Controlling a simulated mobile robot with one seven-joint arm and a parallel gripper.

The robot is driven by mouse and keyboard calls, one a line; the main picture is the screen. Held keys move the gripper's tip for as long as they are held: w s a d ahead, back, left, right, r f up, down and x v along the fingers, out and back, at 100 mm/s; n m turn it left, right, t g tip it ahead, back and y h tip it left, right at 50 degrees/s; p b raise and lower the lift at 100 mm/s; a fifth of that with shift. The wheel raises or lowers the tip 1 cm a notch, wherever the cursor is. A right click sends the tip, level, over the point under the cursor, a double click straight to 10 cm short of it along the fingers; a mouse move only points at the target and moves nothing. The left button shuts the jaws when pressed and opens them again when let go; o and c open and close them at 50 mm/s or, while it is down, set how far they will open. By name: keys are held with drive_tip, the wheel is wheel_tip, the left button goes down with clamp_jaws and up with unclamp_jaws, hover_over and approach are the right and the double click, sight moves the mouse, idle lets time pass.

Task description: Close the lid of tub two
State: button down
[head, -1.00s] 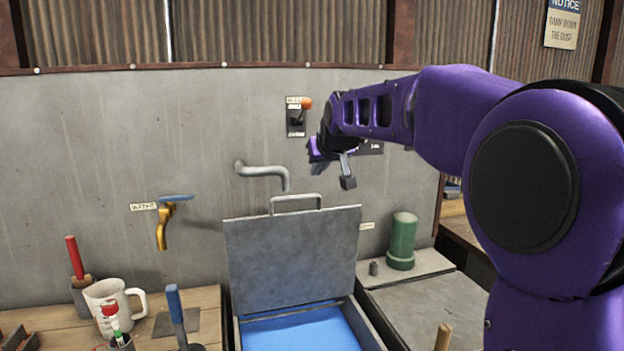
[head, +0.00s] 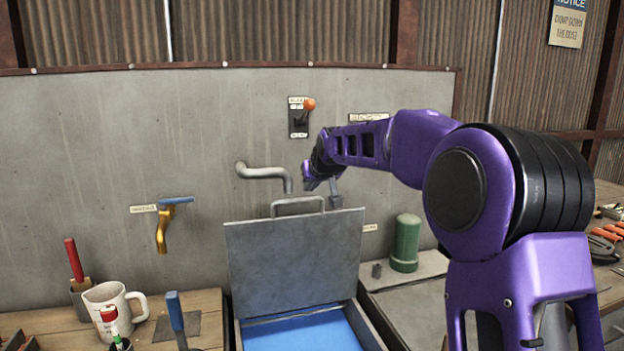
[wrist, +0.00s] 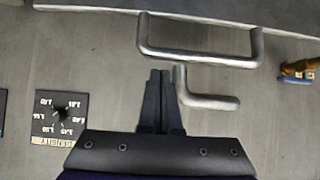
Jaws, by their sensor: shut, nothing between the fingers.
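The tub (head: 372,325) stands at the front centre with blue inside. Its grey lid (head: 292,262) stands raised at the back, nearly upright. I cannot read a number on the tub. A bar handle (head: 298,201) sticks up from the lid's top edge; the handle also shows in the wrist view (wrist: 200,54).
A bent grey pipe (head: 262,172) juts from the wall behind the handle. A yellow tap (head: 163,228) and a lever switch (head: 299,118) are on the wall. A green cylinder (head: 405,243) stands right of the lid. A mug (head: 105,312) and tools stand on the left bench.

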drive_tip(key=shift+s+d+f, duration=0.15)
drive_tip(key=shift+s+d, duration=0.05)
drive_tip(key=shift+s, duration=0.4)
drive_tip(key=shift+s+d+f, duration=0.15)
drive_tip(key=shift+s, duration=0.45)
drive_tip(key=shift+s+f+b, duration=0.1)
drive_tip(key=shift+s+b, duration=0.05)
drive_tip(key=shift+b, duration=0.15)
